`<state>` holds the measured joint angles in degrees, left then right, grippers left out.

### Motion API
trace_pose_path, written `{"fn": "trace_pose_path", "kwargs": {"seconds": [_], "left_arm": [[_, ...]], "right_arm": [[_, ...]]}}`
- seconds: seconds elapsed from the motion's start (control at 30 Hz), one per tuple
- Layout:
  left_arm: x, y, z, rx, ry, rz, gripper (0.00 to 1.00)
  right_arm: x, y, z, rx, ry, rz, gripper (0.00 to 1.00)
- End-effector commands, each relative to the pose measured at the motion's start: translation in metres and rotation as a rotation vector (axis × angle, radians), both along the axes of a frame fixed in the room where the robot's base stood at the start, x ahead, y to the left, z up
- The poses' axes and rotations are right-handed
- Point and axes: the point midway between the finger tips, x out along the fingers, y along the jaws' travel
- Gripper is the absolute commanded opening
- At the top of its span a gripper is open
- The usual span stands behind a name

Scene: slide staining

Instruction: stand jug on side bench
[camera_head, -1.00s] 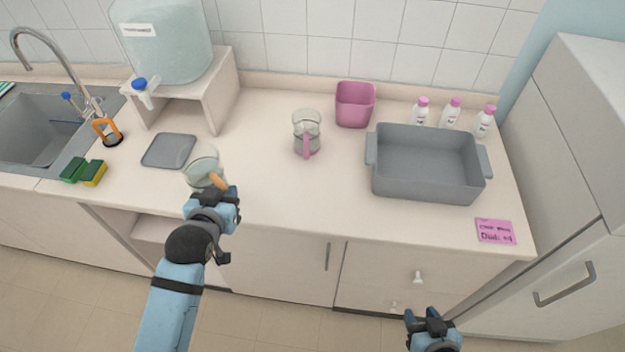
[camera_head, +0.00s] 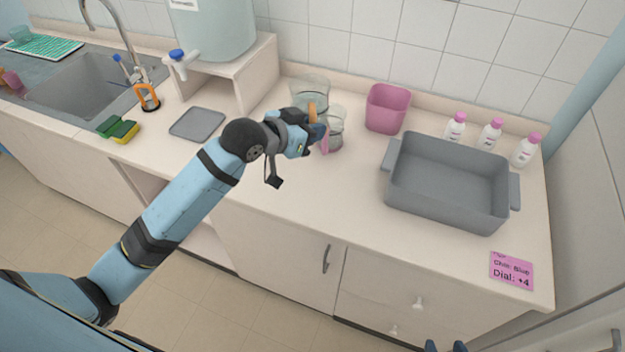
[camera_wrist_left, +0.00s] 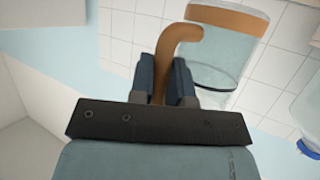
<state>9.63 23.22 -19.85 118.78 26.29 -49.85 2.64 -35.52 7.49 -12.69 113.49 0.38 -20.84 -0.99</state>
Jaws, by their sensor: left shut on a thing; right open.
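My left gripper (camera_head: 316,133) is shut on the orange handle of a clear jug (camera_head: 308,88). In the left wrist view the curved handle lies between the fingers (camera_wrist_left: 165,80), with the clear jug (camera_wrist_left: 222,60) and its orange band beyond. In the head view this jug is upright or nearly so, at the back of the bench (camera_head: 290,190); I cannot tell whether its base touches. A second clear jug (camera_head: 336,130) with a pink handle stands just to its right, partly hidden by my gripper. My right gripper (camera_head: 445,347) barely shows at the bottom edge, open.
A pink bin (camera_head: 387,108), a grey tub (camera_head: 445,205) and several pink-capped white bottles (camera_head: 490,134) stand to the right. A water tank (camera_head: 212,30) on a stand (camera_head: 255,75), a grey mat (camera_head: 197,124) and the sink (camera_head: 90,90) are left. The front-middle bench is clear.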

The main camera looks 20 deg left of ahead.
Motion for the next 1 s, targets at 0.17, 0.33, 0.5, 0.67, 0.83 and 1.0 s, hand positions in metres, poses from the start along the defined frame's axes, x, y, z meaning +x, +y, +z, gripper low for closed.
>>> {"fn": "trace_pose_path", "kwargs": {"seconds": [0.17,0.33,0.5,0.67,0.83,1.0], "left_arm": [[0.014,0.006,0.009,0.000,-0.002,-0.078,0.00],[0.017,0.008,-0.001,-0.007,0.004,-0.097,0.00],[0.016,0.007,-0.041,-0.009,0.007,-0.097,0.00],[0.016,0.008,-0.083,-0.008,0.005,-0.095,0.00],[0.016,0.007,-0.123,-0.008,0.003,-0.096,0.00],[0.017,0.007,-0.145,-0.009,0.000,-0.096,0.00]], "right_arm": [[0.001,0.003,-0.008,0.003,-0.002,0.004,0.54],[0.001,0.003,-0.005,0.004,-0.004,0.005,0.54],[0.002,0.002,0.001,0.002,-0.007,0.007,0.54],[0.002,0.001,0.005,-0.001,-0.010,0.006,0.54],[0.001,0.000,0.006,-0.004,-0.007,0.004,0.54],[0.001,-0.001,0.004,-0.006,-0.003,0.003,0.54]]}}
